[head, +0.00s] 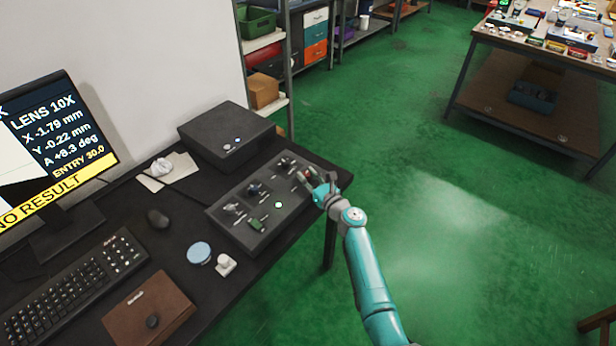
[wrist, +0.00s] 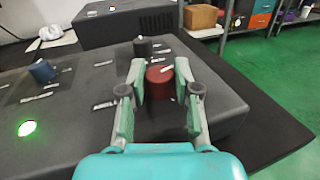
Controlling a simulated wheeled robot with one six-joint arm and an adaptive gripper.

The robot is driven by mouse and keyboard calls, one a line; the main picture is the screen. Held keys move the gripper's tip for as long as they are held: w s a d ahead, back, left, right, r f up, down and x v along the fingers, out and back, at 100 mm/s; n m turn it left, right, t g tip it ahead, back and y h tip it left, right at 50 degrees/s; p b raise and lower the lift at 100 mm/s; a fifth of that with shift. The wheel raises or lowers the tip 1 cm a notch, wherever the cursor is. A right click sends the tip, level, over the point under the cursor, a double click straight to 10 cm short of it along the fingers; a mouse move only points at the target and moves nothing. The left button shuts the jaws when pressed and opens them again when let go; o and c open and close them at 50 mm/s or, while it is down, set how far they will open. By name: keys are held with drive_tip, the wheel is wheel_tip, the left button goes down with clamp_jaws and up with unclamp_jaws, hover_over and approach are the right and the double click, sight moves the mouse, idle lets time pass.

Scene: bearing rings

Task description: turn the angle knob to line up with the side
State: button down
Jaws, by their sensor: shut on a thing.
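My gripper (head: 318,188) is over the right end of the dark control panel (head: 229,222). In the wrist view its two fingers (wrist: 160,72) stand on either side of a red knob (wrist: 160,82) and are shut on it. The knob has a white mark on its top; the label near it is too blurred to read. A black knob (wrist: 142,46) stands behind it and a blue knob (wrist: 42,72) to the left. The monitor (head: 55,143) reads A +8.3 deg, X -1.79 mm, Y -0.22 mm, with a yellow NO RESULT bar.
A lit green-white button (head: 278,204) is on the panel, near a green part (head: 256,224). A dark box (head: 226,134) stands behind the panel. Open green floor is on the right.

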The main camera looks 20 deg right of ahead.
drive_tip(key=shift+y, duration=0.3)
drive_tip(key=shift+w+d+n+g+y, duration=0.1)
drive_tip(key=shift+d+n+g+y, duration=0.1)
drive_tip(key=shift+n+g+y, duration=1.9)
drive_tip(key=shift+n+y, duration=0.5)
drive_tip(key=shift+y, duration=0.6)
drive_tip(key=c, duration=0.8)
unclamp_jaws()
drive_tip(key=v, duration=1.2)
